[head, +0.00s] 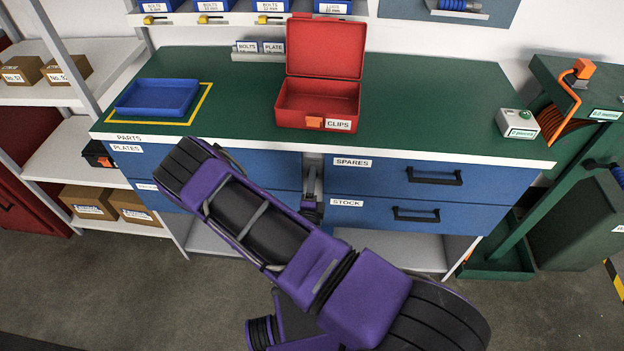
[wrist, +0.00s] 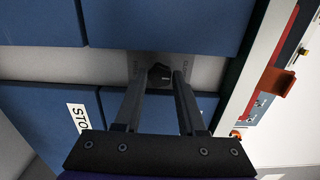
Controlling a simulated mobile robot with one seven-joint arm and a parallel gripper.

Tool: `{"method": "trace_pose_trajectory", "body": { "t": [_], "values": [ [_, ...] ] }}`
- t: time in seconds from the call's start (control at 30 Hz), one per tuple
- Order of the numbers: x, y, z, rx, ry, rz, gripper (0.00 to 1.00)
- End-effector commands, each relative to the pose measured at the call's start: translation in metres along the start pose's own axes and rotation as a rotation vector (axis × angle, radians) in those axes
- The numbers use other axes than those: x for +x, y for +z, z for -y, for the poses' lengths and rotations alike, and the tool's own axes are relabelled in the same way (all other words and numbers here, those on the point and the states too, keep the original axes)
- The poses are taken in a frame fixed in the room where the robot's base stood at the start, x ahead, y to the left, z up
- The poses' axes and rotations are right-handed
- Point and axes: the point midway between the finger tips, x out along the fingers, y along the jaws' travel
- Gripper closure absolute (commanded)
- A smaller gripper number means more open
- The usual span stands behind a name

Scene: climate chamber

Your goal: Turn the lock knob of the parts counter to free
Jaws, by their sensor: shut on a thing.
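The parts counter (head: 205,144) has a green top, a white front edge and blue drawers. Its small black lock knob (wrist: 160,73) is in the wrist view, on a grey strip (wrist: 110,68) between the blue drawer fronts. Faint lettering flanks the knob; I cannot read it surely. My gripper (wrist: 159,78) is shut on the knob, one finger on each side. In the head view my gripper (head: 311,190) reaches the grey strip left of the SPARES and STOCK drawers, and my arm hides the knob and parts of the left drawers.
An open red CLIPS box (head: 290,119) stands on the counter above my gripper; it also shows at the right of the wrist view (wrist: 257,101). A blue tray (head: 157,97) lies at the left. A white device (head: 518,124) stands at the right. Drawer handles (head: 434,177) stick out.

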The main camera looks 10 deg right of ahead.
Motion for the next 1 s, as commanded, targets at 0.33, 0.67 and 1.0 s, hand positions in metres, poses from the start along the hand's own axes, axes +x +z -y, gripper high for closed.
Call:
{"method": "trace_pose_trajectory", "body": {
  "t": [0.33, 0.67, 1.0],
  "values": [
    [-0.0003, 0.0002, 0.0012, 0.199, 0.001, 0.001, 1.0],
    [-0.0005, -0.0001, 0.0011, 0.479, 0.001, 0.0, 1.0],
    [-0.0005, -0.0003, 0.0002, 0.689, 0.001, -0.001, 1.0]
  ]
}}
